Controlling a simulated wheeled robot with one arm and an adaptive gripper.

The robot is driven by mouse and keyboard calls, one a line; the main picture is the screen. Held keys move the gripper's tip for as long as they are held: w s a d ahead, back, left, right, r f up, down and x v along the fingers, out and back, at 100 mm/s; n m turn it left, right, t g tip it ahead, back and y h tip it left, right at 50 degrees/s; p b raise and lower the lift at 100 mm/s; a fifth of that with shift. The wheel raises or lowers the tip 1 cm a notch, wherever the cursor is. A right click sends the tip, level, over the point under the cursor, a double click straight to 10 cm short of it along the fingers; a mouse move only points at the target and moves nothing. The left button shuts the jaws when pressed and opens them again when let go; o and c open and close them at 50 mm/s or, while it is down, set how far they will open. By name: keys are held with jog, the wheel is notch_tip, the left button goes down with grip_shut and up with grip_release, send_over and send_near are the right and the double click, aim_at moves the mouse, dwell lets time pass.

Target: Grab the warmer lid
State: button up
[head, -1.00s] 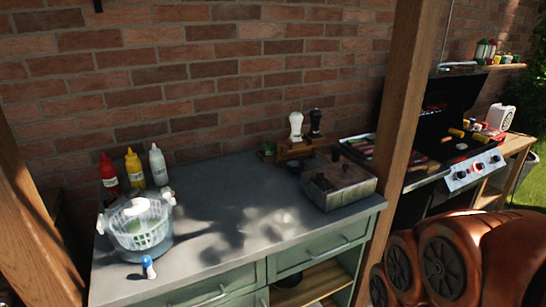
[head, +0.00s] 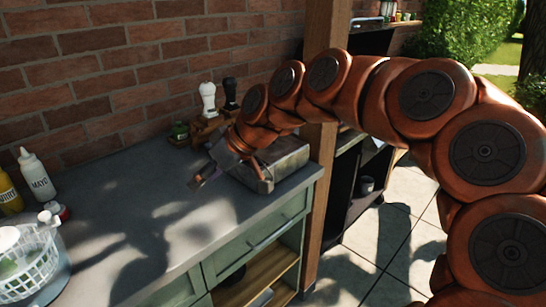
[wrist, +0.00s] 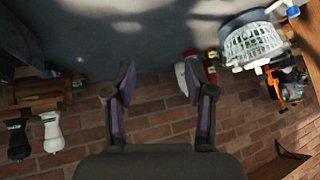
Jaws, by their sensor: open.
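The warmer (head: 286,162) is a grey metal box at the right end of the counter in the head view. My arm and wrist cross over it and hide most of its top, so the lid and its handle cannot be made out clearly. My gripper (head: 202,178) is just left of the warmer, above the counter, with nothing held. In the wrist view my gripper (wrist: 157,75) has its two fingers spread apart with empty space between them. The warmer does not show in the wrist view.
A white shaker (head: 208,98) and a dark shaker (head: 230,92) stand behind the warmer by the brick wall. A mayo bottle (head: 37,176) and a white basket (head: 28,262) are at the left. The middle of the counter (head: 130,210) is clear. A wooden post (head: 322,190) rises at the right.

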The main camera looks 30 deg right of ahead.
jog(key=w+d+t+b, duration=0.1)
jog(key=w+d+t, duration=0.1)
jog(key=w+d, duration=0.2)
jog(key=w+d+f+m+t+b, duration=0.1)
jog(key=w+d, duration=0.3)
jog(key=d, duration=0.6)
jog(key=w+d+t+h+b, duration=0.1)
jog(key=w+d+t+b, duration=0.1)
jog(key=d, duration=0.5)
jog(key=shift+w+d+f+m+t, duration=0.15)
jog(key=shift+w+t, duration=0.1)
jog(key=shift+w, duration=0.25)
jog(key=shift+w+d+m+t, duration=0.15)
jog(key=shift+w+t, duration=0.1)
jog(key=shift+w, duration=0.2)
jog(key=m+t+h+b, duration=0.1)
jog(key=h, duration=0.1)
send_over(281, 148)
jog(key=s, duration=0.3)
jog(key=shift+s+d+f, duration=0.1)
jog(key=shift+d+f, duration=0.05)
jog(key=shift+f, duration=0.4)
jog(key=shift+s+d+f, duration=0.1)
jog(key=shift+f, duration=0.4)
jog(key=shift+w+d+f, duration=0.15)
jog(key=shift+w+d, duration=0.05)
jog(key=shift+x, duration=1.6)
jog(key=p+x, duration=0.1)
jog(key=x, duration=0.3)
jog(key=shift+a, duration=0.1)
